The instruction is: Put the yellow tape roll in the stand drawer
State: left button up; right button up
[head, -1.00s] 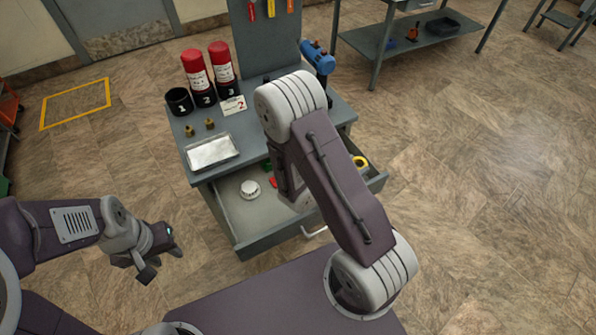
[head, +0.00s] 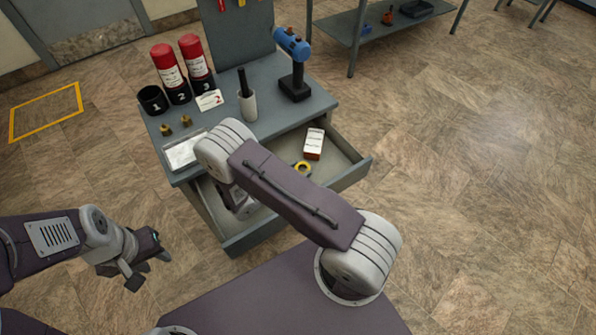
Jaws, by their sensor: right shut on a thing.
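The yellow tape roll (head: 303,168) shows just past the edge of my right forearm, over the drawer. My right gripper is mostly hidden behind that forearm and is shut on the roll. The stand drawer (head: 350,175) is pulled out of the grey stand (head: 318,100). From this angle I cannot tell the gap between the roll and the drawer floor. My left gripper (head: 148,268) is open and empty, low at the left, away from the stand.
A white and red-brown box (head: 314,143) lies in the drawer behind the roll. A blue drill (head: 293,48), a cup with a black-handled tool (head: 247,104), red-capped bottles (head: 167,68), brass fittings (head: 186,121) and a silver tray (head: 184,150) stand on top.

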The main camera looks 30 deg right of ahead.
jog(key=shift+f, duration=0.15)
jog(key=o, duration=1.3)
jog(key=shift+o, duration=0.2)
jog(key=shift+a+r, duration=0.15)
jog(key=shift+r, duration=0.2)
jog(key=v, duration=1.1)
jog(key=shift+s+a+r, duration=0.1)
jog(key=shift+s+a, duration=0.1)
jog(key=shift+a, duration=0.1)
jog(key=shift+d, duration=0.1)
